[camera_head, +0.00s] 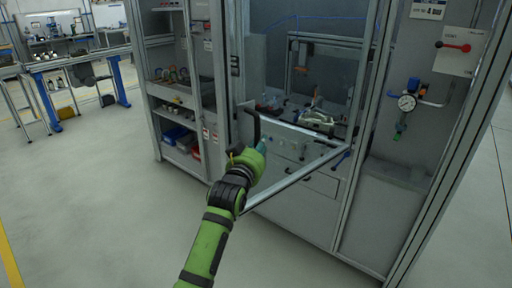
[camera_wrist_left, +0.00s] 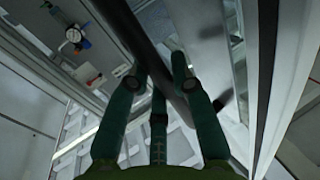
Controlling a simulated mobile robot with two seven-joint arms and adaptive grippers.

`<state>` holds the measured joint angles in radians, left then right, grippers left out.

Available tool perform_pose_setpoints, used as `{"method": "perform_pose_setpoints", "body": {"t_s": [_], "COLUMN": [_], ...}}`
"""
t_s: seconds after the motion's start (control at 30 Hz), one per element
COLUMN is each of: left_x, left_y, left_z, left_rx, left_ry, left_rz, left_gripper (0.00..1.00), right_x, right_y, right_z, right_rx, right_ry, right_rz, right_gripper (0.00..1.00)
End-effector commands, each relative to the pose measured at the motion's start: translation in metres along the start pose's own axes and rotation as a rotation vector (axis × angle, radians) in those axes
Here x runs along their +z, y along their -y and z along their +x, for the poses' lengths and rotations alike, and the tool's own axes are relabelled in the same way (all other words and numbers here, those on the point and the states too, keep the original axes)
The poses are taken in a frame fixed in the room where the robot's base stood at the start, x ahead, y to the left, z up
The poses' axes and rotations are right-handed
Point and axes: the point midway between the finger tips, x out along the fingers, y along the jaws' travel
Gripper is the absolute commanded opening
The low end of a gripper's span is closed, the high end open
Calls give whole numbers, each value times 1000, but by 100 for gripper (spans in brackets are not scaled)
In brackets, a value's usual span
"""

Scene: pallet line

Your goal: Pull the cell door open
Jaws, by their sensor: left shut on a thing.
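The cell door (camera_head: 300,178) is a clear panel in a grey metal frame on the front of the cabinet. It stands partly open, its bottom rail slanting out from the cabinet toward me. Its black bar handle (camera_head: 252,122) is upright near the door's free edge. My green left gripper (camera_head: 257,150) is shut on the lower part of this handle. In the left wrist view, the dark fingers of my left gripper (camera_wrist_left: 160,85) lie around the black handle (camera_wrist_left: 150,55), which crosses between them diagonally. My right gripper is in neither view.
The cell (camera_head: 320,120) holds fixtures behind the door. Shelves with bins (camera_head: 178,138) stand to the left. A pressure gauge (camera_head: 407,102) and a red-handled switch (camera_head: 455,46) are on the right panel. A blue-legged workbench (camera_head: 80,62) is far left. The floor in front is clear.

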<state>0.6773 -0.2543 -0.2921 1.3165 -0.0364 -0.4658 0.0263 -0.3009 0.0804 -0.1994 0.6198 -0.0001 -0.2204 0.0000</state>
Motion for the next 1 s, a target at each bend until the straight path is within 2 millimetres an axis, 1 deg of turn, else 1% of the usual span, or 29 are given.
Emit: {"method": "perform_pose_setpoints", "body": {"t_s": [0.03, 0.37, 0.4, 0.43, 0.47, 0.83, 1.0], "left_x": [-5, -5, -5, -5, -5, -2, -1], "left_y": [-2, -2, -2, -2, -2, -1, -1], "left_z": [0, 0, 0, 0, 0, -1, -13], "left_rx": [2, 2, 2, 2, 2, 0, -1], "left_ry": [-10, -12, -13, -13, -13, -5, -6], "left_rz": [1, 1, 1, 1, 1, 0, 0], "left_gripper": [0, 0, 27, 39, 49, 49, 49], "right_x": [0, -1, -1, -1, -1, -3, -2], "right_y": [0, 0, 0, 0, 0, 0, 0], "right_z": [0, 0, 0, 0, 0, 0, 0], "right_rx": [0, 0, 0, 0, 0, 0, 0], "right_ry": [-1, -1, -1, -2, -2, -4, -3], "right_rz": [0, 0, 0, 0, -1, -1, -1], "right_gripper": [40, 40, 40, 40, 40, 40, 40]}}
